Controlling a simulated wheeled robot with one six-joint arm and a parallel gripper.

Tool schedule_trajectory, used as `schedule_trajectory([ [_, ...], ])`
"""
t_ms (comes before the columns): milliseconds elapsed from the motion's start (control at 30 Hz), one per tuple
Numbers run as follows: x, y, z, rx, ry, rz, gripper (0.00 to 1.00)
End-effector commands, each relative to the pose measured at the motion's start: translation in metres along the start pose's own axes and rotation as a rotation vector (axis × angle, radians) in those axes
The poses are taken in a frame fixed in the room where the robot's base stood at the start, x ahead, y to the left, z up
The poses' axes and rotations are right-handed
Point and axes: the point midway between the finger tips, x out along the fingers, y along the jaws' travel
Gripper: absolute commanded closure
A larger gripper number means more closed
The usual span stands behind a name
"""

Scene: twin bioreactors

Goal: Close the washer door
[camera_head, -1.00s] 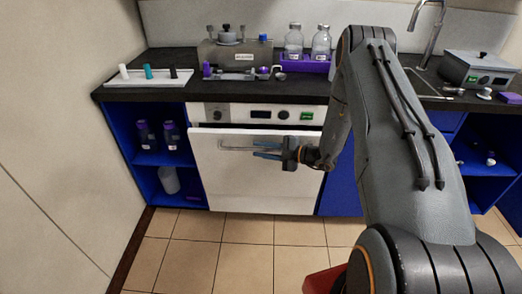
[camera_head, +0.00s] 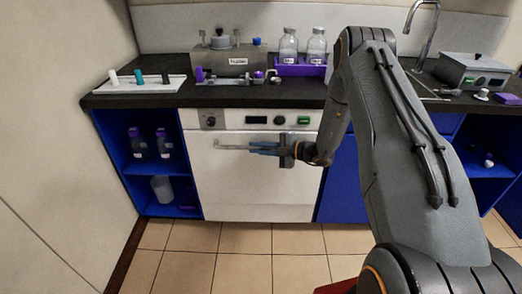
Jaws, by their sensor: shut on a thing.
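The washer door (camera_head: 250,188) is the white front below the washer's control panel (camera_head: 252,119). It stands upright and looks flush, or nearly so, with the panel above it. A thin grey bar handle (camera_head: 228,147) runs across the upper part of the door. My gripper (camera_head: 262,148) reaches in from the right with its blue fingers shut on the right part of the handle. The fingers hide that part of the handle.
A dark counter (camera_head: 200,97) runs above the washer, with a white tray (camera_head: 110,87), a purple rack (camera_head: 300,69) holding bottles (camera_head: 288,46), and a sink at right. A blue open shelf (camera_head: 118,150) stands left of the washer. The tiled floor (camera_head: 240,260) in front is clear.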

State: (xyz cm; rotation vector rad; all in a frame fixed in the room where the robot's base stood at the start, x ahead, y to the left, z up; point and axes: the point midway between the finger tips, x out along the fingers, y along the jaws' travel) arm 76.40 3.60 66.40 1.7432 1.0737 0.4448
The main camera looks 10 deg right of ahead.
Motion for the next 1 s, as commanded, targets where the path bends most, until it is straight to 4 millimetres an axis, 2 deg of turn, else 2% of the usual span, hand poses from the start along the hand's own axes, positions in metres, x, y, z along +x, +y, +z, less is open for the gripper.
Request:
schedule_trajectory([
  [67, 0.001, 0.007, 0.005, -0.011, -0.010, 0.007, 1.00],
  [100, 0.001, 0.007, 0.005, -0.011, -0.010, 0.007, 0.82],
  [200, 0.001, 0.007, 0.004, -0.010, -0.009, 0.007, 0.69],
  [433, 0.000, 0.007, 0.004, -0.010, -0.007, 0.008, 0.69],
  [533, -0.007, 0.008, 0.004, -0.010, -0.009, 0.009, 0.69],
  [800, -0.050, 0.005, 0.006, -0.006, -0.012, 0.008, 0.69],
  [1000, -0.073, 0.004, 0.005, -0.005, -0.011, 0.005, 0.69],
])
